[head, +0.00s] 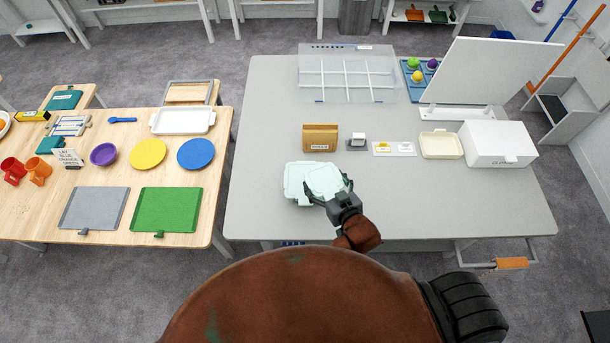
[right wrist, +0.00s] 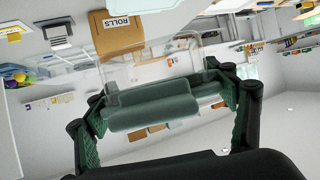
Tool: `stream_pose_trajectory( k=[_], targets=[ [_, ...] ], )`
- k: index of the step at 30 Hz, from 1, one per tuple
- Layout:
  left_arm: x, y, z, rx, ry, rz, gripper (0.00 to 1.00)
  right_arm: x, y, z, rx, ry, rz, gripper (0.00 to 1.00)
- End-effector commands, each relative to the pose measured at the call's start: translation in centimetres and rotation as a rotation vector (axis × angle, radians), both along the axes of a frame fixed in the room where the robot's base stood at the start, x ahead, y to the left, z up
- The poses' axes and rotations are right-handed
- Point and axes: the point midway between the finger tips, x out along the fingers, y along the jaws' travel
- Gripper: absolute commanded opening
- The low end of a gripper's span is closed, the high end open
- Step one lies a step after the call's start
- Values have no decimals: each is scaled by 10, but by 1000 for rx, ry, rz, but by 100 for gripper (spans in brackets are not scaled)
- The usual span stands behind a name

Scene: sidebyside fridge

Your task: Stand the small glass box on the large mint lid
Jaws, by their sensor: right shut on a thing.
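The large mint lid (head: 293,184) lies on the grey table, pale mint with rounded corners. The small glass box (head: 324,178) shows as a pale mint, squarish shape overlapping the lid's right part. My right gripper (head: 334,195) is shut on the small glass box at its near right side. In the right wrist view, the box (right wrist: 150,108) is clear with green parts and sits between the two fingers of the gripper (right wrist: 162,92). I cannot tell whether the box touches the lid or hangs above it. My left gripper is not in view.
Behind the lid stand a brown ROLLS box (head: 320,137), a small grey-white stand (head: 357,142), a label card (head: 394,149), a cream tray (head: 441,145) and a white box (head: 498,144). The grey table (head: 450,200) is clear to the right and front.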

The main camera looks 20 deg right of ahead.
Motion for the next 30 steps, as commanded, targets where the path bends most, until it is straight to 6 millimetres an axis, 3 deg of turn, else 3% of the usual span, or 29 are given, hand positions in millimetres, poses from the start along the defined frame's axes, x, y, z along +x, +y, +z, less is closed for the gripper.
stream_pose_trajectory(
  k=[8, 13, 24, 30],
  targets=[
    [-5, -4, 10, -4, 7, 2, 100, 66, 20, -26, 0, -4, 1, 48],
    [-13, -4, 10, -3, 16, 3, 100, 91, 27, -59, 0, 0, 0, 48],
    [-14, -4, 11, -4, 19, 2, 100, 116, 35, -91, 1, -2, 1, 48],
    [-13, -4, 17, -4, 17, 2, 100, 114, 34, -116, 0, -2, 1, 48]
  ],
)
